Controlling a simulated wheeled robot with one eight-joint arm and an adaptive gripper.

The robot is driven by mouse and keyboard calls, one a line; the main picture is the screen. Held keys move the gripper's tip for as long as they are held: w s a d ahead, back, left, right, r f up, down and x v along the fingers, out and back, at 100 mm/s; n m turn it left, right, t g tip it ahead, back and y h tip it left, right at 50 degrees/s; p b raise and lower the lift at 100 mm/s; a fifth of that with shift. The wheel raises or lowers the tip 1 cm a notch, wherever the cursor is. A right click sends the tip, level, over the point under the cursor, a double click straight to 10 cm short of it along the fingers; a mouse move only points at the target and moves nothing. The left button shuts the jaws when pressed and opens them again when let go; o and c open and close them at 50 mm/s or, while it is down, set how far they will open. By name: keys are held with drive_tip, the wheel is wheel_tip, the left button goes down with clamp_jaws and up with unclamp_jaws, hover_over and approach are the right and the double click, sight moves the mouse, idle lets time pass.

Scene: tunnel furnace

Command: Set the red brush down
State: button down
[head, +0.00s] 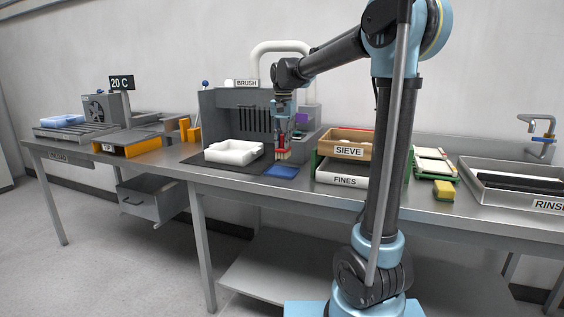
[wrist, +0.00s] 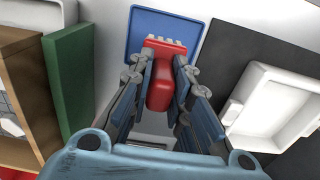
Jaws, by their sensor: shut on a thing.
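The red brush (wrist: 160,88) is held between the two fingers of my gripper (wrist: 163,82), with its pale bristles (wrist: 166,41) toward the far end. In the wrist view the bristle end overlaps a blue mat (wrist: 137,33). In the head view my gripper (head: 283,140) points down at the bench, and the red brush (head: 283,153) shows below it, just above or at the blue mat (head: 281,172). I cannot tell whether the bristles touch the mat.
A white tray (head: 234,152) on a dark mat stands left of the gripper. The SIEVE box (head: 349,152) and FINES box (head: 344,181) stand close on the right beside a green frame. The grey BRUSH cabinet (head: 224,106) stands behind. A yellow sponge (head: 444,191) lies farther right.

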sight(282, 156)
drive_tip(key=shift+s+a+f, duration=0.1)
drive_tip(key=shift+f, duration=1.45)
drive_tip(key=shift+a+f, duration=0.1)
drive_tip(key=shift+f, duration=1.4)
drive_tip(key=c, duration=1.5)
unclamp_jaws()
drive_tip(key=shift+f, duration=0.1)
wheel_tip(282, 156, up, 12)
drive_tip(key=shift+r, duration=0.1)
drive_tip(key=shift+s, duration=0.1)
